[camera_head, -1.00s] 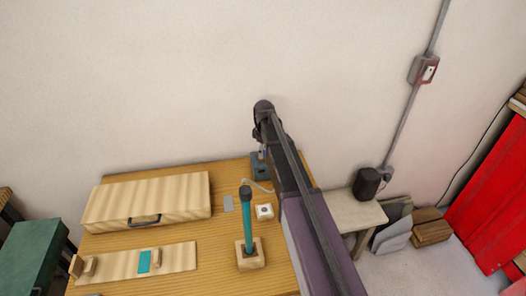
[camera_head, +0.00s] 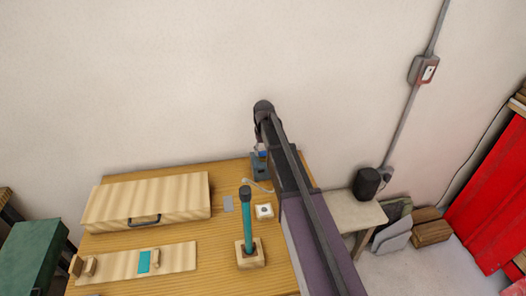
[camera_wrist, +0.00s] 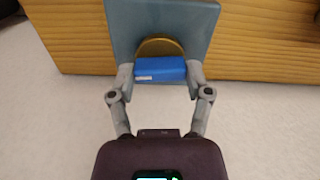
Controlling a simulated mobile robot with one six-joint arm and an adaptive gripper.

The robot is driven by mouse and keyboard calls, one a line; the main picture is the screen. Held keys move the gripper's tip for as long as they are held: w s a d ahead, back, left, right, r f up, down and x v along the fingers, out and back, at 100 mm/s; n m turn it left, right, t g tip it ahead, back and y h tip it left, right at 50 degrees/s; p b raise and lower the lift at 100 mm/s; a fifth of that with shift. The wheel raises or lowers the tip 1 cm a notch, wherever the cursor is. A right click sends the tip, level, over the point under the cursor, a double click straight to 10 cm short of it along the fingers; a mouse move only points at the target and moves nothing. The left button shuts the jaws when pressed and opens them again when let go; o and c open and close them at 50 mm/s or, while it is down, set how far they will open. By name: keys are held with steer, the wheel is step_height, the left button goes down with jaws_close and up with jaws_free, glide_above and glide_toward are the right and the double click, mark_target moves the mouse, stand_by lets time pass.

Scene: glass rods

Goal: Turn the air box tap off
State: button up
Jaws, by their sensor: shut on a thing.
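The air box (camera_wrist: 120,25) is a blue-grey block at the table edge. It also shows in the head view (camera_head: 259,170) at the table's back right. A brass disc (camera_wrist: 160,45) sits on its face, with the blue tap handle (camera_wrist: 161,69) in front, lying crosswise in the wrist view. My gripper (camera_wrist: 161,73) has one finger at each end of the handle and is shut on it. In the head view, a bit of the blue handle (camera_head: 263,153) shows above the box; my arm hides the gripper's fingers.
A black speaker-like object (camera_head: 367,183) stands on a bench to the right. The wall is behind.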

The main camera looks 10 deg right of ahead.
steer(key=shift+s+m, duration=0.15)
steer(key=shift+m, duration=0.45)
steer(key=o, duration=1.1)
steer(key=shift+o, duration=0.2)
steer(key=s, duration=2.6)
steer(key=shift+a, duration=0.1)
